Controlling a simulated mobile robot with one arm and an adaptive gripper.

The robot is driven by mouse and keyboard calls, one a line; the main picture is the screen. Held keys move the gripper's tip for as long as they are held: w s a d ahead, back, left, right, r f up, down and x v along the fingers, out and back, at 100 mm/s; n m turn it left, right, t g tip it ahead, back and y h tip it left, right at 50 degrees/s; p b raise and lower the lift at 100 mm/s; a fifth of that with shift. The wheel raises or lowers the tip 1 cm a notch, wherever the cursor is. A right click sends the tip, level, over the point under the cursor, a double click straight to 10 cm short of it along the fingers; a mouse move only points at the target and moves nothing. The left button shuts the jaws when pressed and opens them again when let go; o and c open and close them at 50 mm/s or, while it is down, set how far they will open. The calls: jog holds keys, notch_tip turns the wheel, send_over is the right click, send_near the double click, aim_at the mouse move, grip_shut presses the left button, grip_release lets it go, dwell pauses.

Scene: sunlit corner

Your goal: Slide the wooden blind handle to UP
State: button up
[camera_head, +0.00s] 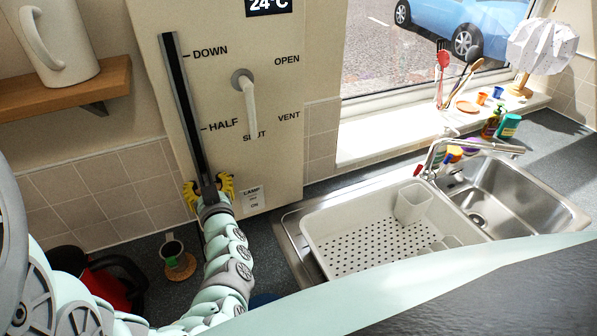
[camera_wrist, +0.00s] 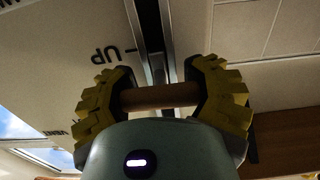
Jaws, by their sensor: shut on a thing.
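The wooden blind handle (camera_wrist: 160,97) is a short round bar that lies crosswise in the wrist view. My gripper (camera_head: 208,188) has a yellow ribbed finger at each end of it and is shut on it. The handle sits at the dark vertical slot (camera_head: 186,105) in the pale wall panel, at the slot's lower end in the head view. The slot also shows in the wrist view (camera_wrist: 152,30). The UP label (camera_wrist: 103,56) appears upside down close beside the handle. In the head view my gripper hides the handle, and DOWN and HALF are marked higher up.
A white lever (camera_head: 247,92) with OPEN, VENT and SHUT marks is right of the slot. A small lamp plate (camera_head: 251,196) is just right of my gripper. A sink with a white rack (camera_head: 312,238) is at right.

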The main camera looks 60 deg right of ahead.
jog(key=shift+f+b, duration=0.65)
jog(key=shift+f, duration=0.6)
jog(key=o, duration=1.5)
jog(key=shift+c, duration=0.2)
jog(key=shift+s, duration=0.1)
jog(key=v, duration=1.2)
jog(key=shift+a, duration=0.1)
